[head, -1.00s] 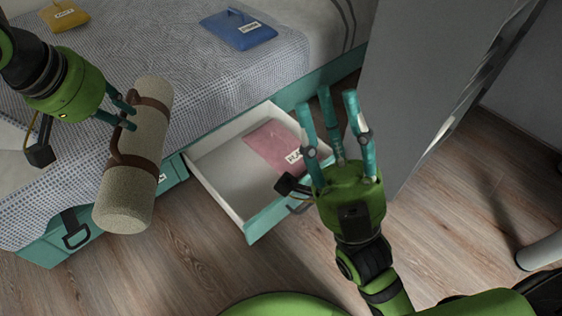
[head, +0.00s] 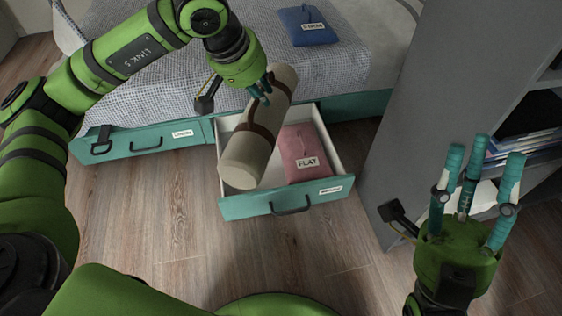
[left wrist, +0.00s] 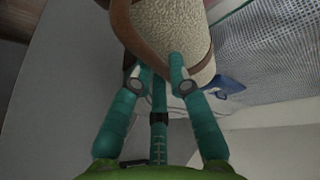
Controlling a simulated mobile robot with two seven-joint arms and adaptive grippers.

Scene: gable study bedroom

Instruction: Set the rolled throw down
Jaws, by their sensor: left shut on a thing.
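The rolled throw (head: 238,168) is a cream roll with brown straps. It lies tilted in view over the left part of the open teal drawer (head: 262,204); I cannot tell whether it touches the drawer. My left gripper (head: 262,90) is shut on it near its upper end. In the left wrist view, the throw (left wrist: 185,25) and a brown strap (left wrist: 125,22) are at my left gripper's fingers (left wrist: 158,75). My right gripper (head: 482,158) is open and empty, with its fingers spread, in front of the grey cabinet at the right.
A pink pouch (head: 300,143) labelled FLAT lies in the drawer's right part. A blue pouch (head: 305,26) lies on the bed (head: 350,60) above. A closed teal drawer (head: 160,140) is to the left. The grey cabinet (head: 440,90) stands close on the right. Wooden floor in front is clear.

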